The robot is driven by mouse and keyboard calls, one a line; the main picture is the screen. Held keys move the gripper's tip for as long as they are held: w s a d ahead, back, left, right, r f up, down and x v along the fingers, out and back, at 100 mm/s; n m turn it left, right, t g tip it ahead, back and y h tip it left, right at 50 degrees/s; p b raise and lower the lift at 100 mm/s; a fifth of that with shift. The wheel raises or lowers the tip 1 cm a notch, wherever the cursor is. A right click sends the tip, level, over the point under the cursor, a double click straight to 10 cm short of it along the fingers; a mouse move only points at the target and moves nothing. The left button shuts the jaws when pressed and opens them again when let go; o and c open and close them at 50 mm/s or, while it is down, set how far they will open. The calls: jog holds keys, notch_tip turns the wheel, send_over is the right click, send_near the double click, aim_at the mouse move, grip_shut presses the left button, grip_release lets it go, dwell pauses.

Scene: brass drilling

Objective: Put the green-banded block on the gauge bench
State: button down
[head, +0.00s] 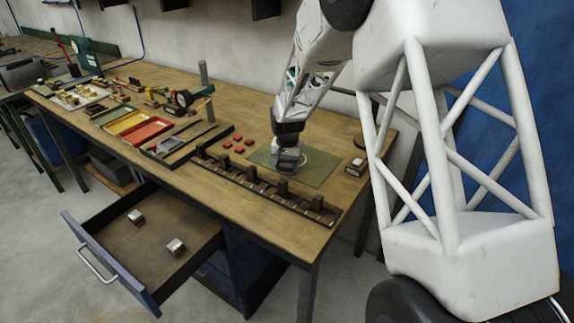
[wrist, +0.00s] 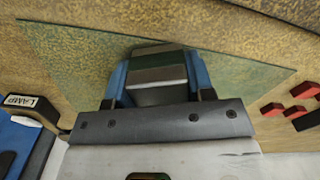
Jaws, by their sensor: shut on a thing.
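The green-banded block (wrist: 158,68) is metal-grey with a dark green stripe across it. In the wrist view it sits between the blue fingers of my gripper (wrist: 158,78), which is shut on it. In the head view my gripper (head: 288,166) is low over the green mat (head: 318,168) on the wooden table; the block there is mostly hidden by the gripper. The mat also spreads behind the block in the wrist view (wrist: 70,65). I cannot tell whether the block touches the mat. Which surface is the gauge bench is not labelled; a dial gauge on a stand (head: 184,98) is farther left.
Several red pieces (head: 238,143) lie left of the mat. A dark slotted rail (head: 262,188) runs along the front. A small block (head: 356,166) stands right of the mat. The open drawer (head: 150,243) holds two blocks. Coloured trays (head: 135,128) are farther left.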

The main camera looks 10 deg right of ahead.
jog(key=shift+f, duration=0.15)
jog(key=shift+c, duration=2)
grip_release()
jog(key=shift+r, duration=3.9)
